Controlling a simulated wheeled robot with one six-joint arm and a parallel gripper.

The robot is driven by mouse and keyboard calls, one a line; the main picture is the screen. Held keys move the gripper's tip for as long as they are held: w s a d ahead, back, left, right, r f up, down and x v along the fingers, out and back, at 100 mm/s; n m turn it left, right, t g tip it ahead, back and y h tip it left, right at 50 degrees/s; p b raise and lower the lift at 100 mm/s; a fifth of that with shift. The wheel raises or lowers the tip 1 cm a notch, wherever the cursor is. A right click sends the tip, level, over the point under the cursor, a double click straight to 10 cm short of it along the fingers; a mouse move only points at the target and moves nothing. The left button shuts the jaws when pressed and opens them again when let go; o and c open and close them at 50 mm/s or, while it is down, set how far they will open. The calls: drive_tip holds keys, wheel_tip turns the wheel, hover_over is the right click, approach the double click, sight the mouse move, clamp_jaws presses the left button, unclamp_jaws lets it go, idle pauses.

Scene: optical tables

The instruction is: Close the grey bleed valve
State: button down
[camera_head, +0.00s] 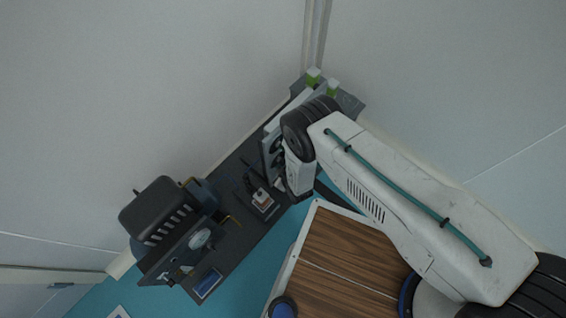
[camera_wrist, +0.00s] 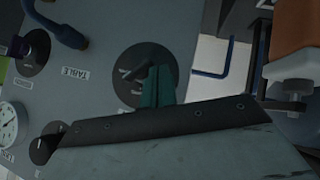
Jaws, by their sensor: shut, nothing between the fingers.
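In the wrist view a grey panel (camera_wrist: 105,25) fills the left and middle. Another dark knob (camera_wrist: 42,148) at the lower left is partly covered by my gripper's body. In the head view my arm hides the gripper.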

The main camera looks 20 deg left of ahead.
drive_tip(key=shift+s+f, duration=0.1)
drive_tip(key=shift+f, duration=0.75)
idle(1.1)
